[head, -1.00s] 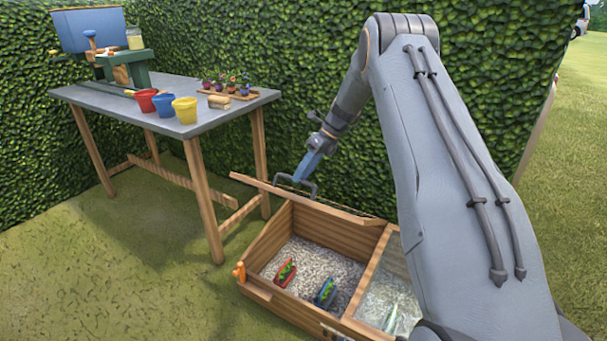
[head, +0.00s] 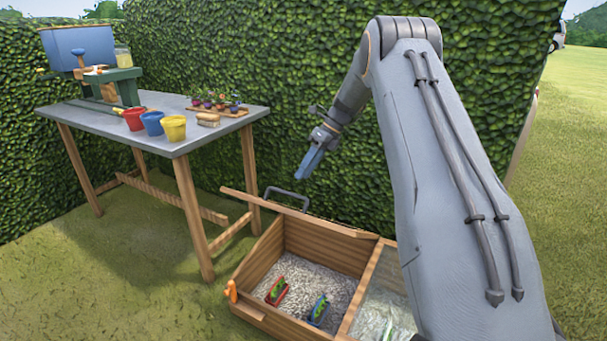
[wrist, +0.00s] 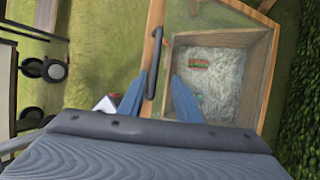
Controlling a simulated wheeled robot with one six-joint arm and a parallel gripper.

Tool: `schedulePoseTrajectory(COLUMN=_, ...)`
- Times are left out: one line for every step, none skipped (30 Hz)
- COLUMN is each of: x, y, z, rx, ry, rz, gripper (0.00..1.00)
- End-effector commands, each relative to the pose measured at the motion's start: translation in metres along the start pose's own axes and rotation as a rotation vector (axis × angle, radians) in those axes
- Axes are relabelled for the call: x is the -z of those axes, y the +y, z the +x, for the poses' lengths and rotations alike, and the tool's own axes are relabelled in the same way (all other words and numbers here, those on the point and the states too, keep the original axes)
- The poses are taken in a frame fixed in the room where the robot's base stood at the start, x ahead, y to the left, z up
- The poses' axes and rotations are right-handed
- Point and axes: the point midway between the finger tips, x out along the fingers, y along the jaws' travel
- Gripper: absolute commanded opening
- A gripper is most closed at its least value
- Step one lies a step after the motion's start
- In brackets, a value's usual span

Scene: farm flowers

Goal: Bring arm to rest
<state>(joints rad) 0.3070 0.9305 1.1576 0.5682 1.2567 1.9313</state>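My gripper (head: 303,174) hangs in the air above the wooden box (head: 258,255), pointing down with nothing in it. The wrist view shows its two blue fingers (wrist: 158,98) apart. Below them is a dark bar handle (head: 287,195) on a wooden rail (head: 330,221) along the box's back edge; the handle also shows in the wrist view (wrist: 155,60). The gripper is clear of the handle. The box's left compartment is uncovered, with gravel and a red planter (head: 277,291) and a blue planter (head: 318,308) holding greenery.
A clear pane (head: 378,290) covers the right compartment. An orange object (head: 231,291) is at the box's left corner. A grey table (head: 95,118) with red (head: 133,121), blue (head: 152,124) and yellow (head: 174,128) pots stands left. A hedge (head: 250,50) runs behind; grass lies in front.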

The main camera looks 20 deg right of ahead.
Motion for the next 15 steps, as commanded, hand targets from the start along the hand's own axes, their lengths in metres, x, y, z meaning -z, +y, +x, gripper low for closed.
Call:
schedulePoseTrajectory(x=0.0, y=0.0, z=0.0, rx=0.0, ry=0.0, rz=0.0, gripper=0.31)
schedulePoseTrajectory(x=0.0, y=0.0, z=0.0, rx=0.0, ry=0.0, rz=0.0, gripper=0.31)
schedulePoseTrajectory(x=0.0, y=0.0, z=0.0, rx=0.0, ry=0.0, rz=0.0, gripper=0.31)
schedulePoseTrajectory(x=0.0, y=0.0, z=0.0, rx=0.0, ry=0.0, rz=0.0, gripper=0.31)
schedulePoseTrajectory(x=0.0, y=0.0, z=0.0, rx=0.0, ry=0.0, rz=0.0, gripper=0.31)
schedulePoseTrajectory(x=0.0, y=0.0, z=0.0, rx=0.0, ry=0.0, rz=0.0, gripper=0.31)
schedulePoseTrajectory(x=0.0, y=0.001, z=0.0, rx=0.0, ry=0.001, rz=-0.003, gripper=0.31)
schedulePoseTrajectory(x=0.0, y=0.002, z=-0.001, rx=0.002, ry=0.002, rz=-0.009, gripper=0.31)
schedulePoseTrajectory(x=0.0, y=0.006, z=-0.002, rx=0.005, ry=0.007, rz=-0.027, gripper=0.31)
schedulePoseTrajectory(x=0.001, y=0.011, z=-0.003, rx=0.007, ry=0.014, rz=-0.048, gripper=0.31)
schedulePoseTrajectory(x=0.002, y=0.017, z=-0.005, rx=0.011, ry=0.022, rz=-0.077, gripper=0.31)
schedulePoseTrajectory(x=0.004, y=0.027, z=-0.008, rx=0.02, ry=0.036, rz=-0.128, gripper=0.31)
schedulePoseTrajectory(x=0.006, y=0.036, z=-0.011, rx=0.026, ry=0.051, rz=-0.176, gripper=0.31)
schedulePoseTrajectory(x=0.009, y=0.047, z=-0.013, rx=0.032, ry=0.067, rz=-0.232, gripper=0.31)
schedulePoseTrajectory(x=0.014, y=0.063, z=-0.017, rx=0.039, ry=0.093, rz=-0.316, gripper=0.31)
